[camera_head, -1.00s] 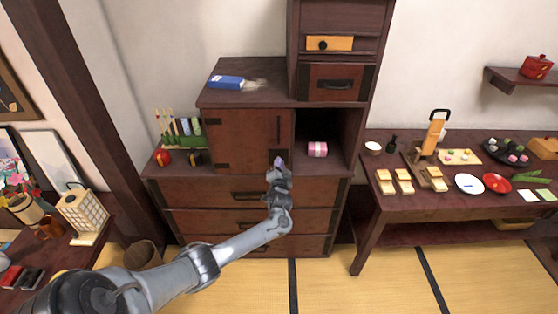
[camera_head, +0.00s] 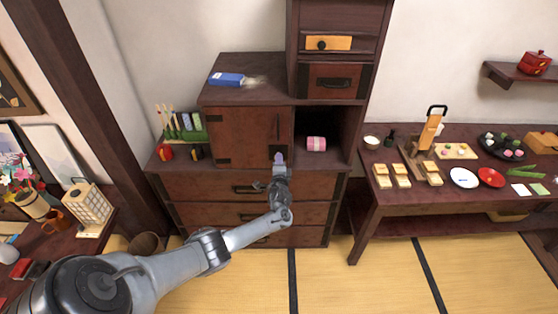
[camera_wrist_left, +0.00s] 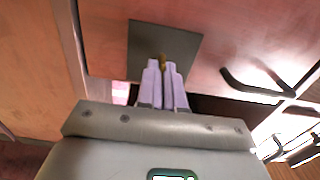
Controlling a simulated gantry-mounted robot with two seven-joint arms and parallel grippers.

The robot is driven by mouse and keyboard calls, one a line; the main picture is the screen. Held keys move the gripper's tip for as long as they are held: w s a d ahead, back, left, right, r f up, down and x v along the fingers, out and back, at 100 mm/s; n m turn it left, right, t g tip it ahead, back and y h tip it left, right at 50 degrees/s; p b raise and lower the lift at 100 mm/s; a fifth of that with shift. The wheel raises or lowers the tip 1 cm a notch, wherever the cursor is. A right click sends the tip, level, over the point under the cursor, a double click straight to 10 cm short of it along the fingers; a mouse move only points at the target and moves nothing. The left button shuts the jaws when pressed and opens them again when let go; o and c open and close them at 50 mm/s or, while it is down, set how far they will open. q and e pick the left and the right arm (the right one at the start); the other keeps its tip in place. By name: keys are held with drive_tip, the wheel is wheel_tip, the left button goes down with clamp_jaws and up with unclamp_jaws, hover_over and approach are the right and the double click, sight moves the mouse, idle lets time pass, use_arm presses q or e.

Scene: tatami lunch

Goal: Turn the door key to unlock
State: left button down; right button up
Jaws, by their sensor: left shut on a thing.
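The cabinet door (camera_head: 243,133) is reddish brown wood and stands shut. A dark metal lock plate (camera_wrist_left: 185,48) sits on the door in the left wrist view. A small brass key (camera_wrist_left: 163,62) sticks out from the plate; most of it is hidden between my fingers. My left gripper (camera_head: 278,157) reaches the door's lower right corner, and its pale fingertips are shut on the key. In the left wrist view my left gripper (camera_wrist_left: 164,70) points straight at the plate. My right gripper is not in view.
The curved door handle (camera_wrist_left: 255,90) is close to the right of my fingers in the left wrist view. A pink box (camera_head: 316,144) lies in the open compartment right of the door. Drawers (camera_head: 215,188) are below. A low table (camera_head: 400,210) with food stands at the right.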

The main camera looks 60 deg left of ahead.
use_arm(q)
drive_tip(key=shift+f, duration=0.2)
idle(0.3)
drive_tip(key=c, duration=1.6)
unclamp_jaws()
drive_tip(key=o, duration=0.3)
drive_tip(key=shift+r, duration=0.15)
drive_tip(key=shift+p+v, duration=1.9)
drive_tip(key=shift+v, duration=3.45)
